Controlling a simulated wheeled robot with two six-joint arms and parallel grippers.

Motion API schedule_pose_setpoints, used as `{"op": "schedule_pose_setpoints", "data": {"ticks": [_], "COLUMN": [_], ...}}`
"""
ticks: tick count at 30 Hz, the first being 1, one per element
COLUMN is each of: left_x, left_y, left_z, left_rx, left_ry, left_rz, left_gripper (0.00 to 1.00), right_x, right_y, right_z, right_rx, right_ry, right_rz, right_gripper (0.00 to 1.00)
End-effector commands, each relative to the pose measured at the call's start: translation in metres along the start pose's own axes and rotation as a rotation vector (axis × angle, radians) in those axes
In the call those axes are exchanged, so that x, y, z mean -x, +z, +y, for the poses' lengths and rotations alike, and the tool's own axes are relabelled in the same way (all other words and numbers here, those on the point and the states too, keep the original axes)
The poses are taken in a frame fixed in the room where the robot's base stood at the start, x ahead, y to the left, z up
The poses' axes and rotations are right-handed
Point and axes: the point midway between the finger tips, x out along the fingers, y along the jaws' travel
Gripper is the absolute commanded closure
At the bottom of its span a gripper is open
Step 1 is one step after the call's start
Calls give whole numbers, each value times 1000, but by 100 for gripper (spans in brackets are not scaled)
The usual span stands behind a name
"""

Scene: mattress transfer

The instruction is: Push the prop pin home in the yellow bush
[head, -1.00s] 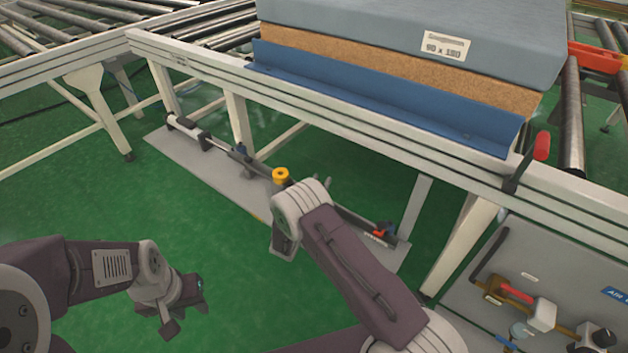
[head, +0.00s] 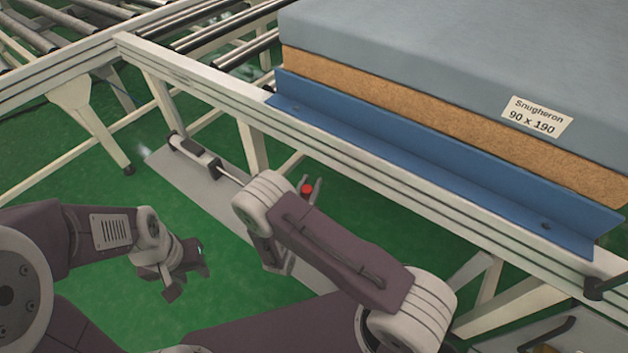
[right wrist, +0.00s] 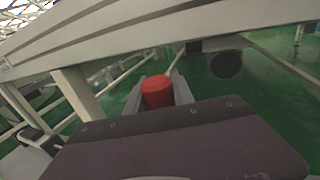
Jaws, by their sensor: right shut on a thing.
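A red cylindrical piece (head: 307,189), which looks like the head of the prop pin, is between the fingers of my right gripper (head: 309,188). In the right wrist view the red piece (right wrist: 157,91) sits upright between the two grey fingers (right wrist: 160,96), which are shut on it. Its lower part is hidden. The yellow bush does not show in either view now; my right arm covers much of the floor assembly. My left gripper (head: 186,280) is open and empty, low over the green floor at the left.
A long grey base plate (head: 205,195) with a rod and cylinder (head: 195,153) lies on the floor below the conveyor frame (head: 400,205). A mattress (head: 430,65) rests above a blue angle rail (head: 420,170). Frame legs (head: 252,145) stand close by.

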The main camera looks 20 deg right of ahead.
Motion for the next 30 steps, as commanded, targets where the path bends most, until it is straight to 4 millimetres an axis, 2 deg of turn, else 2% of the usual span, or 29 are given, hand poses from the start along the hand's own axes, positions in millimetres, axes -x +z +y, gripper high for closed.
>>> {"op": "schedule_pose_setpoints", "data": {"ticks": [8, 24, 30], "left_x": [1, -43, -45], "left_y": [0, 4, 4], "left_z": [0, -1, -1], "left_rx": [0, 0, 0], "left_ry": [0, 0, 0], "left_rz": [0, 0, 0], "left_gripper": [64, 64, 64], "right_x": [0, 0, -1], "right_y": [0, -56, -59], "right_z": [0, 0, 0], "right_rx": [0, 0, -1], "right_ry": [0, 0, 0], "right_rz": [-1, -1, -1], "right_gripper": [100, 100, 100]}}
